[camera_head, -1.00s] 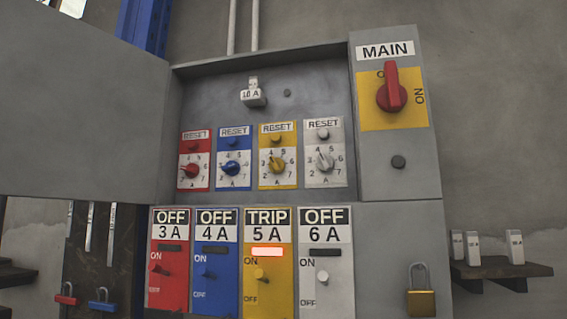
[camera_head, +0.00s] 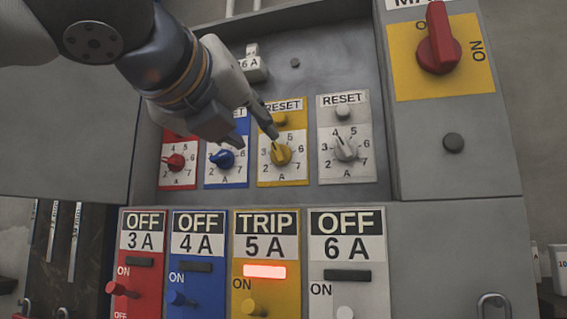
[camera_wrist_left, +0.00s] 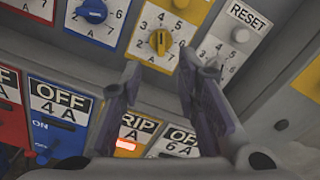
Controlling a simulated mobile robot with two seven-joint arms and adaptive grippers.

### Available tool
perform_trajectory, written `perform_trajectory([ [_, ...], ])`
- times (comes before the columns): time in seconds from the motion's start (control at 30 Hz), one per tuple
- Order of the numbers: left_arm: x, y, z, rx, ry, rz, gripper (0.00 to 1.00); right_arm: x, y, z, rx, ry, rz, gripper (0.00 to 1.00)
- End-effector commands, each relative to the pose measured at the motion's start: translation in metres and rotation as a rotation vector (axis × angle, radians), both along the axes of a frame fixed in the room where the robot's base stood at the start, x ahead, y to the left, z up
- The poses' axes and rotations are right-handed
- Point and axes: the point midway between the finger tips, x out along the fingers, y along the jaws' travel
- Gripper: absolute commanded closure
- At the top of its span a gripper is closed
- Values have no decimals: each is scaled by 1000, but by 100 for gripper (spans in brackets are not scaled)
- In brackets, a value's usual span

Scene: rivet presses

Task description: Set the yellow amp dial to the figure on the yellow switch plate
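The yellow amp dial (camera_head: 281,153) sits on a white scale on its yellow plate, below a yellow reset button. Its pointer tilts up and left in the head view; the exact figure is unclear, as a fingertip covers part of the scale. The yellow switch plate (camera_head: 265,285) below reads TRIP 5 A, with a lit red lamp. My left gripper (camera_head: 250,136) is open and empty, in front of the blue and yellow dial plates. In the left wrist view the yellow dial (camera_wrist_left: 160,42) shows beyond and between the spread fingertips (camera_wrist_left: 160,64). My right gripper is out of view.
Close beside the yellow dial are the blue dial (camera_head: 222,159) and the white dial (camera_head: 346,147). The red main switch (camera_head: 438,40) stands on the raised box at right. Switch knobs stick out along the lower row. A grey door (camera_head: 65,150) stands at left.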

Motion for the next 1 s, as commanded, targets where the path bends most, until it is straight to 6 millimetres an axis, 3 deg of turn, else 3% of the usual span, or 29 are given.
perform_trajectory([
  [0.43,94,-31,-1,5,-2,2,70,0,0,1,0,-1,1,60],
  [0.6,109,-36,0,4,-4,2,70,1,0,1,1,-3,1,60],
  [0.83,110,-36,0,5,-3,2,70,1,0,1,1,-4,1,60],
  [0.87,110,-36,0,5,-3,2,72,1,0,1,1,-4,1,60],
  [1.0,110,-36,0,5,-3,2,100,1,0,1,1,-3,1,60],
])
